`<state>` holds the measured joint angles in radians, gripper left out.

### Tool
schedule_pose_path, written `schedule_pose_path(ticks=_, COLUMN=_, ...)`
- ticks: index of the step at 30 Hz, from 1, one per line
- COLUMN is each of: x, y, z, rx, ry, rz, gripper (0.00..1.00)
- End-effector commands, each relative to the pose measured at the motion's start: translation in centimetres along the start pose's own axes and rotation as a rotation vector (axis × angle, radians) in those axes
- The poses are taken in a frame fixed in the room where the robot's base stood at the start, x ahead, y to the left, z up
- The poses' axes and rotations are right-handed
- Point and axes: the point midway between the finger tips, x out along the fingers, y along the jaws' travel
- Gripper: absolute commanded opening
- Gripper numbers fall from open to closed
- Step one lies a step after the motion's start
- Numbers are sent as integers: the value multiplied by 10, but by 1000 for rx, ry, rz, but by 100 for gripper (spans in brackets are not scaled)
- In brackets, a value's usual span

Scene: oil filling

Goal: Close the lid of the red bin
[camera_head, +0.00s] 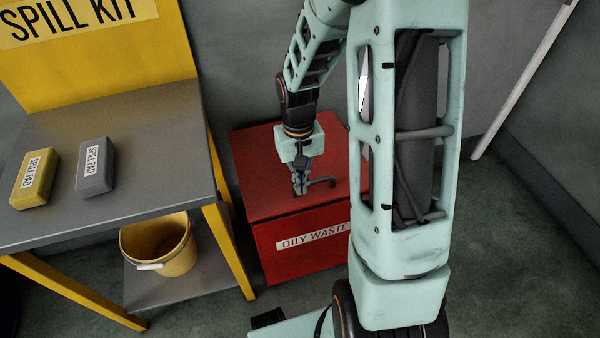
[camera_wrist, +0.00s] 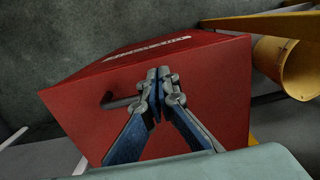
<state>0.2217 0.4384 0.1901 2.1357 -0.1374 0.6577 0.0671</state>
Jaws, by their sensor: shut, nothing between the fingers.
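The red bin (camera_head: 310,255) stands on the floor to the right of the table, with an "OILY WASTE" label on its front. Its lid (camera_head: 262,165) lies flat over the top, with no gap that I can make out along the front edge. A dark handle (camera_head: 322,182) is on the lid. My gripper (camera_head: 298,192) points down at the lid beside the handle, its fingers together and empty. In the wrist view my gripper (camera_wrist: 157,80) is over the red lid (camera_wrist: 215,95), with the handle (camera_wrist: 118,104) to its left. My arm hides the bin's right side.
A grey table (camera_head: 150,150) with yellow legs stands left of the bin, holding a yellow spill pad (camera_head: 36,178) and a grey one (camera_head: 95,167). A yellow bucket (camera_head: 160,245) sits on its lower shelf. A wall is close behind the bin. A pale pole (camera_head: 525,75) leans at right.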

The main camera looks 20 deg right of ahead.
Motion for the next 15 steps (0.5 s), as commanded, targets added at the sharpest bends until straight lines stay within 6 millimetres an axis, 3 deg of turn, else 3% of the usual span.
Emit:
schedule_pose_path(ticks=1, x=14, y=0, z=1, rx=0, ry=-3, rz=-1, gripper=0)
schedule_pose_path(ticks=6, x=38, y=0, z=0, rx=-1, ry=-1, rz=0, gripper=0)
schedule_pose_path(ticks=15, x=50, y=0, z=0, rx=-1, ry=2, rz=1, gripper=0)
